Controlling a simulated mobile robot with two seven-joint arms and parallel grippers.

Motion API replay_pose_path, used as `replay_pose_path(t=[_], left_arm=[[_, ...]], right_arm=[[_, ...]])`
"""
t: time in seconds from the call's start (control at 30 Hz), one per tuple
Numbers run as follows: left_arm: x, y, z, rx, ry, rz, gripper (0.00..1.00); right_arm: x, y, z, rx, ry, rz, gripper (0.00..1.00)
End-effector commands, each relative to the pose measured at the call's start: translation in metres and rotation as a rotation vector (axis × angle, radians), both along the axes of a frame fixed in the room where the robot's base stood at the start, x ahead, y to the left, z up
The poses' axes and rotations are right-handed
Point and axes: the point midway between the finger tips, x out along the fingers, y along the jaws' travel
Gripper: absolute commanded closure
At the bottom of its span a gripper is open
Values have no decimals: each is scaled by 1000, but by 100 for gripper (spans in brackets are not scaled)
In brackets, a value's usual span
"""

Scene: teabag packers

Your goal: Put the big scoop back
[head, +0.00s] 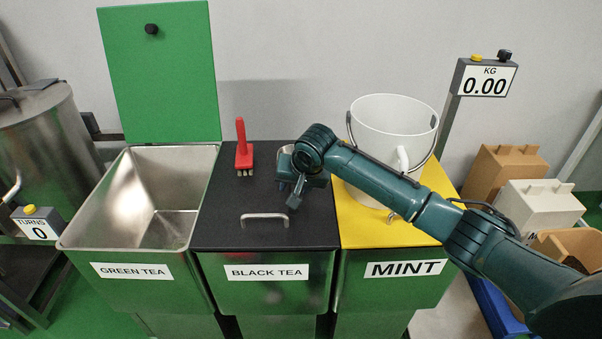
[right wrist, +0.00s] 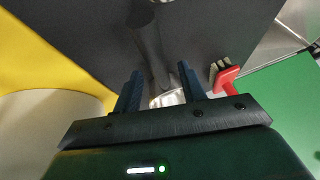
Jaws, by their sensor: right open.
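A scoop with a metal bowl (head: 285,162) lies on the black lid of the black tea bin, partly hidden by my right gripper in the head view. In the right wrist view its metal part (right wrist: 167,98) shows low between the fingers, and a dark handle-like shape (right wrist: 150,52) runs up from it. I cannot tell its size class. My right gripper (head: 298,188) is open over the lid; its two fingers (right wrist: 159,88) stand apart on either side of the scoop, and no grip on it shows. My left gripper is out of view.
A red brush (head: 243,150) lies left of the scoop. A white bucket (head: 375,120) stands on the yellow mint lid (head: 400,230). The green tea bin (head: 150,190) is open. A scale display (head: 484,80) reads 0.00. The lid's front has a metal handle (head: 264,216).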

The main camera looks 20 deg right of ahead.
Motion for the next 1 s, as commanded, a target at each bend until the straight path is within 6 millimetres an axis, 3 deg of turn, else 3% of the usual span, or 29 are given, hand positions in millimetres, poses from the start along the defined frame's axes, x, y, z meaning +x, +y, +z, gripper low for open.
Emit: replay_pose_path(t=[0.2,0.4,0.6,1.0], left_arm=[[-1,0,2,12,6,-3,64],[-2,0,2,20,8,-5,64],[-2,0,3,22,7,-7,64],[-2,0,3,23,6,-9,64]], right_arm=[[-23,-3,45,2,-3,2,59],[-38,-5,73,1,-1,-1,59],[-45,-6,83,0,0,-1,59],[-45,-6,83,0,1,0,59]])
